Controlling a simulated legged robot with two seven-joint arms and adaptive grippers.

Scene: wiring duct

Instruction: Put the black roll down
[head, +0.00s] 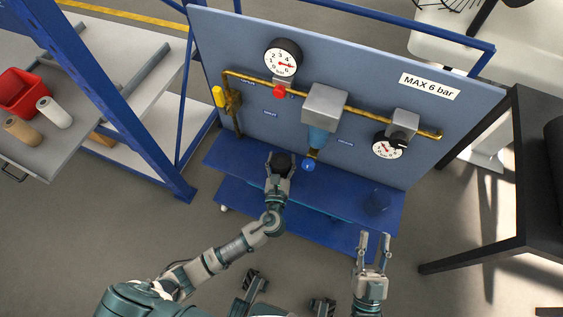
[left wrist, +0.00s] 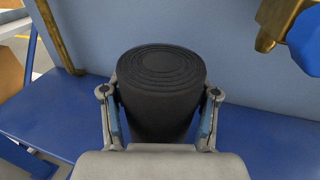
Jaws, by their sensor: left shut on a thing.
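The black roll (left wrist: 160,85) stands upright between the fingers of my left gripper in the left wrist view. In the head view the roll (head: 282,160) shows as a dark shape at the tip of my left gripper (head: 279,168), over the blue shelf (head: 235,160) of the panel stand. My left gripper is shut on the roll. The fingers hide its sides, and I cannot tell whether its base touches the shelf. My right gripper (head: 374,247) is open and empty in front of the shelf's right end.
Behind the shelf stands a blue panel with gauges, brass pipe and a grey regulator (head: 324,104). A blue round part (head: 308,165) is just right of the roll. A cart with a red bin (head: 22,92) and two rolls stands left. A dark table (head: 510,190) is right.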

